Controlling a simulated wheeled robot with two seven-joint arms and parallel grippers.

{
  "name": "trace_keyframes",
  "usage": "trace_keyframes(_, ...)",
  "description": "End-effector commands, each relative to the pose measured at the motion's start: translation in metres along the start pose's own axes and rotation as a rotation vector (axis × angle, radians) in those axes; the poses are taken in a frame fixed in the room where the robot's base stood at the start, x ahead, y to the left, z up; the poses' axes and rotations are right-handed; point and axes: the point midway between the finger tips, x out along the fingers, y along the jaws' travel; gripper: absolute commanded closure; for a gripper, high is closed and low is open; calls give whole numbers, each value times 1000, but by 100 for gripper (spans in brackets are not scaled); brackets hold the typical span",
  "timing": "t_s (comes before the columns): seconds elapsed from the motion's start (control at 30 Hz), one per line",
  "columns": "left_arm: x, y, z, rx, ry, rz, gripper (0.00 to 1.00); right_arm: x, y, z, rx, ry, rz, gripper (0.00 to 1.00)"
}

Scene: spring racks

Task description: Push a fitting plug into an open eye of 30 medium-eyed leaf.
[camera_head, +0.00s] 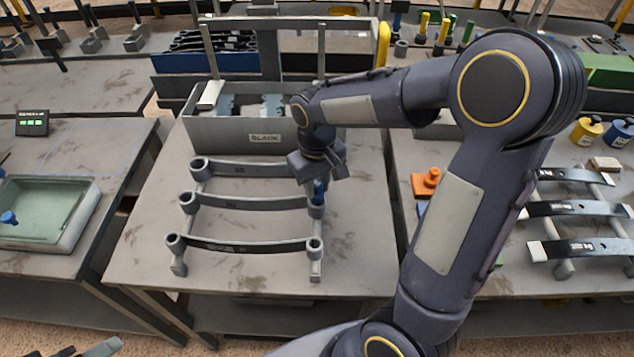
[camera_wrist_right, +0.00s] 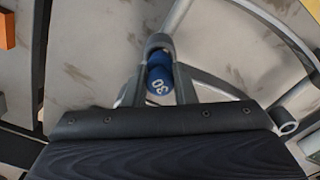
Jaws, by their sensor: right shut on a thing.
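My right gripper (camera_head: 318,176) is shut on a blue plug (camera_head: 319,189), marked "30" in the wrist view (camera_wrist_right: 158,80). The plug is at the right end of the middle leaf (camera_head: 250,203), close over its eye (camera_head: 316,208). In the wrist view a grey eye (camera_wrist_right: 158,41) shows just beyond the plug; whether they touch I cannot tell. A front leaf (camera_head: 245,246) and a back leaf (camera_head: 250,170) lie on the same rack, with eyes at their ends. The markings on the leaves are too small to read.
A grey bin (camera_head: 225,133) labelled "BLACK" stands behind the rack. A pale green tray (camera_head: 45,210) with a blue plug (camera_head: 9,217) is on the left table. An orange block (camera_head: 426,184) and another leaf rack (camera_head: 565,210) are on the right. The table's front is clear.

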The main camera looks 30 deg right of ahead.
Motion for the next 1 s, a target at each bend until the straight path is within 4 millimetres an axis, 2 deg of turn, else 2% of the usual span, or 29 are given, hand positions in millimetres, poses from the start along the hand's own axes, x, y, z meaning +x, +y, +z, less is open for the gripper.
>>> trace_keyframes(0.87,12,-6,6,0,0,0,46,19,0,0,0,-1,0,92)
trace_keyframes(0.9,12,-6,6,0,0,0,46,19,0,0,0,-1,0,74)
trace_keyframes(1.0,11,-5,6,0,0,0,46,18,0,0,0,-1,0,61)
